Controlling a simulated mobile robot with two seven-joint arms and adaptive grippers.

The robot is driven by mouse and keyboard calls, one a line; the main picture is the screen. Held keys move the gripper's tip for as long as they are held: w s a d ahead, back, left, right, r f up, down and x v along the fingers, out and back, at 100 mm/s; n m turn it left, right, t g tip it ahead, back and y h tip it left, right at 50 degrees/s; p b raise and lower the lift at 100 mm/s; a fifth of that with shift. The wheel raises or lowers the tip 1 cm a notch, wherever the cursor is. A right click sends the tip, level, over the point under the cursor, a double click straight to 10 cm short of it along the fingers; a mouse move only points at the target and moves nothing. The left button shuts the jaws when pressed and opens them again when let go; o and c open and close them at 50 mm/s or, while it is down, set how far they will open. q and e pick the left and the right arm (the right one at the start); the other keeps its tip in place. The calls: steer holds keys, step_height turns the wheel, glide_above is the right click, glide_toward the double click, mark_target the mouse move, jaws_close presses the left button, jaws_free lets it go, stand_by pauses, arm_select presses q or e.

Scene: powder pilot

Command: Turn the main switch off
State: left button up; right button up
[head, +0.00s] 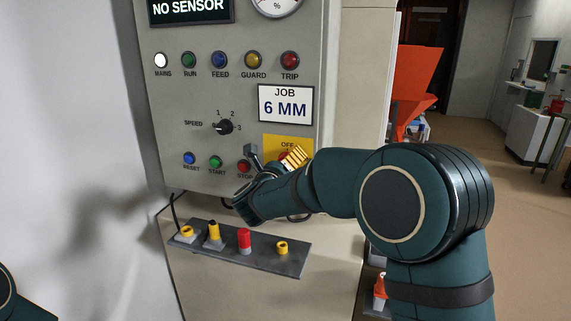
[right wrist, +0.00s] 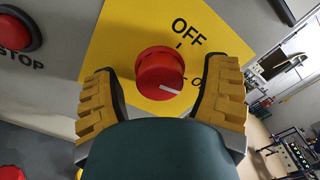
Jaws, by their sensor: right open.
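The main switch is a red round knob (right wrist: 160,72) on a yellow plate (right wrist: 118,45) marked OFF. Its white pointer line points toward a second label, starting with O, which the right finger partly covers; it does not point at OFF. My right gripper (right wrist: 163,78) is open, with one yellow finger on each side of the knob; visible gaps separate them from it. In the head view, the yellow plate (head: 285,140) sits low on the panel's right, and my right gripper (head: 292,158) hides most of the knob. My left gripper is out of view.
A red STOP button (right wrist: 18,32) is left of the plate, with START (head: 215,162) and RESET (head: 189,159) buttons further left. The speed knob (head: 225,127) is above them. A dark shelf (head: 262,254) below holds several small yellow and red parts.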

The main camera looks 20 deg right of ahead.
steer(key=shift+w, duration=0.1)
steer(key=c, duration=1.2)
steer(key=shift+n, duration=0.3)
steer(key=n, duration=0.2)
steer(key=shift+n, duration=0.3)
steer(key=n+p, duration=0.1)
steer(key=n, duration=0.2)
steer(key=shift+d+r+n, duration=0.1)
steer(key=shift+r+n, duration=0.05)
steer(key=shift+n, duration=0.15)
steer(key=n+p, duration=0.1)
steer(key=n, duration=0.2)
steer(key=shift+n+p, duration=0.3)
steer(key=shift+p, duration=0.1)
steer(key=n+p, duration=0.2)
steer(key=n, duration=0.1)
steer(key=shift+n, duration=0.4)
steer(key=shift+n+p, duration=0.5)
steer(key=shift+n, duration=0.3)
